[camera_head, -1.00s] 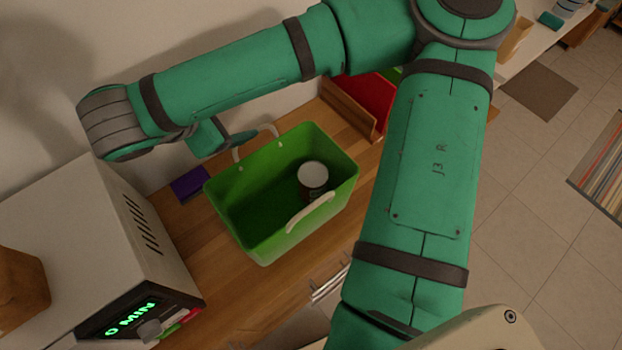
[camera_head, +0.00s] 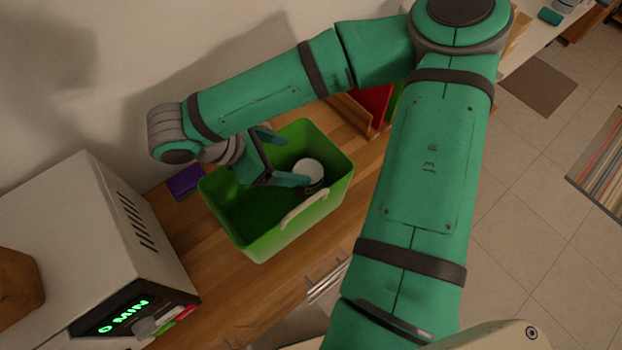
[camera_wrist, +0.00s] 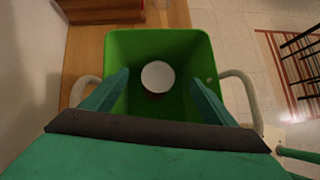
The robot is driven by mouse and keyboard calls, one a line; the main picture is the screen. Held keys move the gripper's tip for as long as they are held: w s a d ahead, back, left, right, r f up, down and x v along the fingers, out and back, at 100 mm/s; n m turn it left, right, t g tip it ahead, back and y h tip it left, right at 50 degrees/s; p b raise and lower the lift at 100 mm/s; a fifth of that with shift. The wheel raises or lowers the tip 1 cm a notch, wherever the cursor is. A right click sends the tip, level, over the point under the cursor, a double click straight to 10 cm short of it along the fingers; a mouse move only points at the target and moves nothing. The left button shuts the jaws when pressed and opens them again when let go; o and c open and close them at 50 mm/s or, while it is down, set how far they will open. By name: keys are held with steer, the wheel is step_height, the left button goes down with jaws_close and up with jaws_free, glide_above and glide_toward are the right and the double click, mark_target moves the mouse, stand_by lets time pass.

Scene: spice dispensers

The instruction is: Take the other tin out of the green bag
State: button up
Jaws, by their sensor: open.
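The green bag (camera_head: 276,229) is an open box-shaped bag with pale handles, standing on the wooden counter. One tin (camera_head: 309,171) with a white lid is inside it, towards its right end; its lower part is partly hidden. In the wrist view the tin (camera_wrist: 158,77) shows its round white top, between and beyond the fingers. My gripper (camera_head: 290,158) is open and empty at the bag's opening, left of the tin. In the wrist view its fingers (camera_wrist: 158,90) are spread to either side of the tin, apart from it.
A white appliance (camera_head: 75,240) with a green display stands left of the bag. A small purple box (camera_head: 185,181) lies behind the bag's left end. A wooden holder with red and green items (camera_head: 372,105) stands behind right. Bare counter (camera_head: 250,285) shows in front.

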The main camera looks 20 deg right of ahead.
mark_target(305, 172)
step_height(305, 172, down, 5)
steer(key=shift+r, duration=0.2)
steer(key=shift+x, duration=3.75)
steer(key=shift+c, duration=0.3)
steer(key=shift+r, duration=0.1)
steer(key=c, duration=1.4)
steer(key=shift+c, duration=0.2)
